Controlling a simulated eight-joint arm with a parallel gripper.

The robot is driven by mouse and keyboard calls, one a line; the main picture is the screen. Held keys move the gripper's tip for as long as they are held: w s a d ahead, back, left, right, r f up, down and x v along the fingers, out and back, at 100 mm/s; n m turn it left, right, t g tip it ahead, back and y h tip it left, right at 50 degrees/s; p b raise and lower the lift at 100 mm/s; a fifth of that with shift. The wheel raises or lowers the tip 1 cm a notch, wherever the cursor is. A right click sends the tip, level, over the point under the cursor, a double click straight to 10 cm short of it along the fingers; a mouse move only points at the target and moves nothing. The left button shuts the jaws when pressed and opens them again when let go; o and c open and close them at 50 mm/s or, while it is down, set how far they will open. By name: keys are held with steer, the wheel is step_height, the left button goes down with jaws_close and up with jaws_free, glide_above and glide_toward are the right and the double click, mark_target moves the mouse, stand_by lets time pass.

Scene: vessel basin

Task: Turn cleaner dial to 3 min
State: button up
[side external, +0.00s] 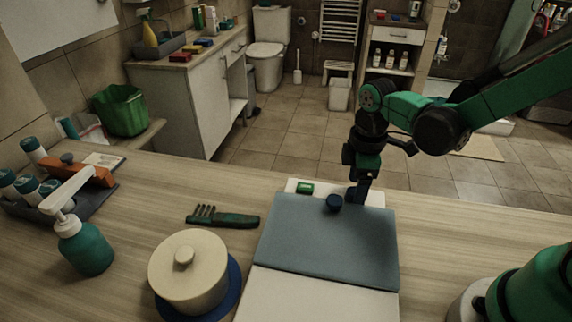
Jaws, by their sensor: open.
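The cleaner (318,292) is a flat white unit with a grey-blue lid, lying on the wooden counter. Its dark blue round dial (334,202) sits at the far edge, beside a green button (305,188) on a white strip. My gripper (357,198) points down just right of the dial, over the white strip, and is open. The fingers look narrow and dark from here, and I cannot tell whether they touch the dial. The dial's markings and its setting are too small to read.
A cream lidded pot (188,272) on a blue plate stands left of the cleaner. A dark green comb (223,217) lies behind the pot. A teal pump bottle (84,246) and a tray (95,200) of bottles are at far left.

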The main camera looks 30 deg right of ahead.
steer(key=shift+f, duration=0.6)
jaws_close()
